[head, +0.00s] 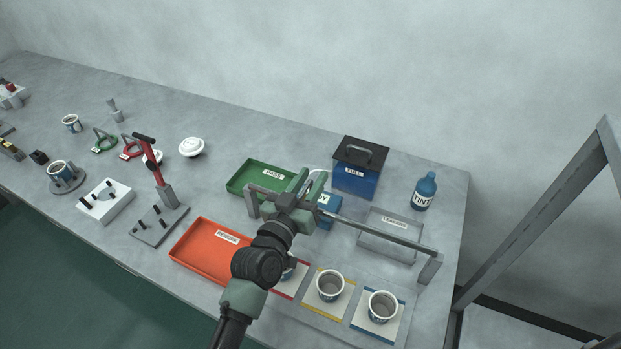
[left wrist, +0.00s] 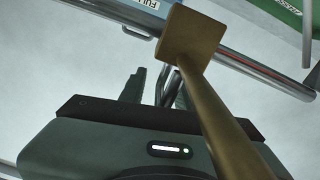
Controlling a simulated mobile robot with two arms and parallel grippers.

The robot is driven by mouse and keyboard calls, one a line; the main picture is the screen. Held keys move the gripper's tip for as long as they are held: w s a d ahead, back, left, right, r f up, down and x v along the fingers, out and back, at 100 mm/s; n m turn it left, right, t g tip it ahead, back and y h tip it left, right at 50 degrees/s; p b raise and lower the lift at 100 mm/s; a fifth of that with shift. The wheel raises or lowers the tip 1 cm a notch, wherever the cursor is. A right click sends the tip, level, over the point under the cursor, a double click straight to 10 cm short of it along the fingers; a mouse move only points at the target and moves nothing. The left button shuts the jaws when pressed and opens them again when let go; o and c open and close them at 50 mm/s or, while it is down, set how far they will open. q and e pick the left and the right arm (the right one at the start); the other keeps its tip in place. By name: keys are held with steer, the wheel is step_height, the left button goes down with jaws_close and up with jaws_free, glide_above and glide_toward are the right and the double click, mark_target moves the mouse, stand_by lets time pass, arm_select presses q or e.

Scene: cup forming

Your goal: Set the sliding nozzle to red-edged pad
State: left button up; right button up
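A grey rail (head: 375,233) on end posts spans the row of pads. My left gripper (head: 298,203) is at the rail's left part and hides what is there. In the left wrist view, a tan block with a long rod (left wrist: 190,36), perhaps the sliding nozzle, crosses close to the camera near the rail (left wrist: 255,68). The two fingers (left wrist: 158,92) stand apart, with thin shiny bars between them; no grip shows. The red-edged pad (head: 292,290) is partly behind my arm, with a cup (head: 290,273) on it. My right gripper is out of view.
Cups stand on the yellow-edged pad (head: 312,303) and blue-edged pad (head: 398,329).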

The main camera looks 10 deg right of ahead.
arm_select(q)
steer(key=b+v, duration=0.1)
steer(key=v, duration=0.6)
steer(key=shift+s+a, duration=0.25)
steer(key=shift+s, duration=0.05)
stand_by(0.3)
